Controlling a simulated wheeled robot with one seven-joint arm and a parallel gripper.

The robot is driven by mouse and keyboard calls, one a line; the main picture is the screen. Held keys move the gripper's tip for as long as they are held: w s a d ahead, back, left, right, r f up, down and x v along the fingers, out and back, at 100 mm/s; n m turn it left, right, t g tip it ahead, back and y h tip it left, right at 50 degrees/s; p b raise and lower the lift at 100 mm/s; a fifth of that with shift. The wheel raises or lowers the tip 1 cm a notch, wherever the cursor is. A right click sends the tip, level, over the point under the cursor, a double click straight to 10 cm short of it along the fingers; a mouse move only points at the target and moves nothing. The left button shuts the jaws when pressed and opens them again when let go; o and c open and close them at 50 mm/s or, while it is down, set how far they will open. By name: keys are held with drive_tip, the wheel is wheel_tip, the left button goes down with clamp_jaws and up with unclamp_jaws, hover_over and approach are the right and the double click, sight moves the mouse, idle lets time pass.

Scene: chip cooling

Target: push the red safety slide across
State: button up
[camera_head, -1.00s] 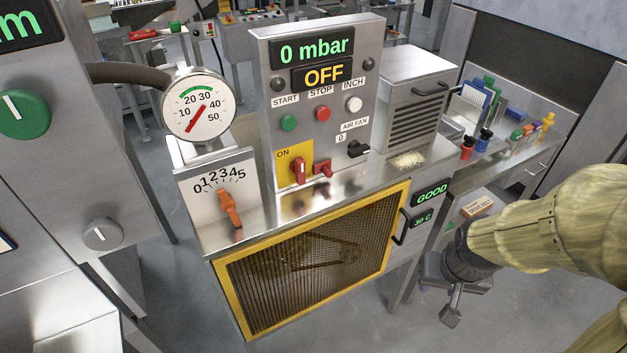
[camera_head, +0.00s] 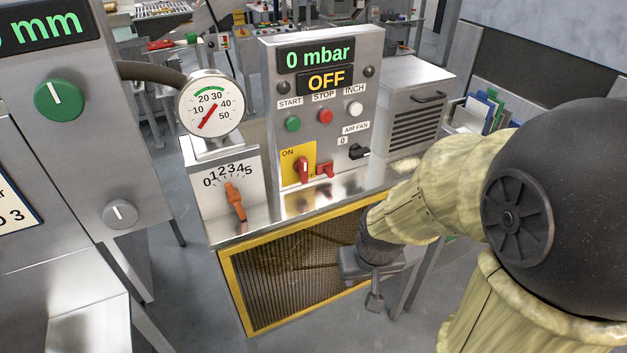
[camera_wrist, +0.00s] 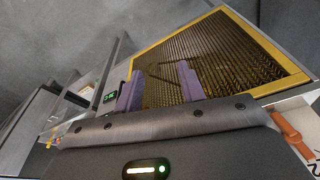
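The red safety slide (camera_head: 325,169) is a small red block low on the grey control panel (camera_head: 352,110). It sits just right of a red switch handle (camera_head: 303,169) on a yellow plate marked ON. My gripper (camera_head: 374,296) hangs in front of the mesh guard's right side, well below the slide and touching nothing that I can see. In the wrist view my gripper's two purple fingers (camera_wrist: 160,88) stand wide apart with nothing between them. The slide does not show in the wrist view.
An orange lever (camera_head: 235,202) on a 0–5 scale and a pressure gauge (camera_head: 211,104) stand left of the panel. A yellow-framed mesh guard (camera_head: 235,297) lies below the steel ledge. A black air fan knob (camera_head: 358,151) is right of the slide. My arm hides the cabinet's right end.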

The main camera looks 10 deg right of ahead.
drive_tip(key=shift+a, duration=0.2)
drive_tip(key=w+d+f+n+t+y+p, duration=0.1)
drive_tip(key=w+d+n+t+p, duration=0.2)
drive_tip(key=w, duration=0.5)
drive_tip(key=w+d+f+t+y+p, duration=0.1)
drive_tip(key=w+d+f+t+p, duration=0.15)
drive_tip(key=w+t, duration=0.4)
drive_tip(key=r+t+y+p, duration=0.1)
drive_tip(key=s+r+m+t+y+p, duration=0.1)
drive_tip(key=r+t, duration=0.1)
drive_tip(key=r+t+y+p, duration=0.1)
drive_tip(key=t, duration=0.1)
drive_tip(key=shift+s+r+m+y+p, duration=0.25)
drive_tip(key=shift+s+m+y+p, duration=0.05)
drive_tip(key=shift+s+y+p, duration=0.1)
